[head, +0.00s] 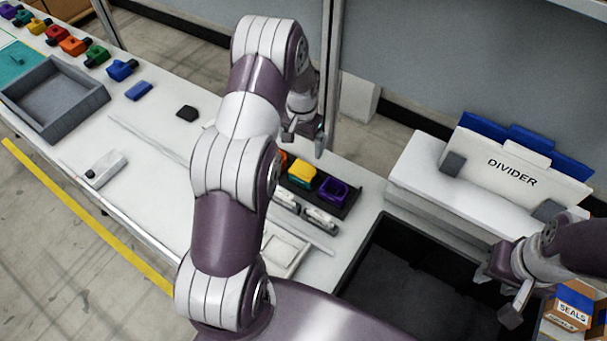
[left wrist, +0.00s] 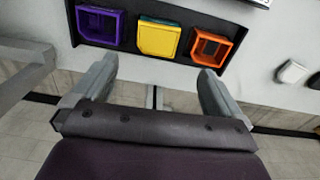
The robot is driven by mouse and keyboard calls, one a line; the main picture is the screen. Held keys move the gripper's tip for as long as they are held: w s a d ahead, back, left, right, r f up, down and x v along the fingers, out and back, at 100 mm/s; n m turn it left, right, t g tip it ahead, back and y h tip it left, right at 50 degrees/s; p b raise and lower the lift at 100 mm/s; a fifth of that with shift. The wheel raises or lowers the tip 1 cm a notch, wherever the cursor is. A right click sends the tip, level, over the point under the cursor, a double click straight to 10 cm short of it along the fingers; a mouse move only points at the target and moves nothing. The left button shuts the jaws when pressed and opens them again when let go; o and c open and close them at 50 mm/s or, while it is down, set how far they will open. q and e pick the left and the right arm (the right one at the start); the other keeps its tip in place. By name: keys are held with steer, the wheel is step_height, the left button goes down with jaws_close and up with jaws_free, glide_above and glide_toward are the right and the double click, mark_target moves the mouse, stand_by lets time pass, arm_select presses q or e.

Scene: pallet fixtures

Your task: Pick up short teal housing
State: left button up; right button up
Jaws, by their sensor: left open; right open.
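A small teal piece (head: 22,17) stands in the row of coloured pieces at the far left; it is too small to tell whether it is the short teal housing. In the left wrist view, purple (left wrist: 99,25), yellow (left wrist: 158,38) and orange (left wrist: 211,47) housings sit in a dark tray (left wrist: 128,39). A thin green-teal edge shows behind the yellow one; its owner is unclear. My left gripper (head: 304,138) is open and empty, near the tray; its fingers also show in the left wrist view (left wrist: 156,75). My right gripper (head: 497,296) is open and empty at the right.
A grey bin (head: 90,95) stands on the left of the table. A blue piece (head: 138,90) and a black piece (head: 187,113) lie on the white top. A black crate (head: 372,232) is at front right, below the DIVIDER panel (head: 512,172). My left arm hides the table's middle.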

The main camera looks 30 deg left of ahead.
mark_target(304, 169)
arm_select(q)
steer(key=f+p, duration=0.1)
steer(key=f, duration=0.2)
steer(key=f+p, duration=0.2)
steer(key=f, duration=0.2)
steer(key=f+p, duration=0.2)
steer(key=f, duration=0.2)
steer(key=shift+d+f, duration=0.1)
steer(key=shift+d, duration=0.15)
steer(key=shift+w+f, duration=0.1)
steer(key=shift+f, duration=0.25)
steer(key=c, duration=1.1)
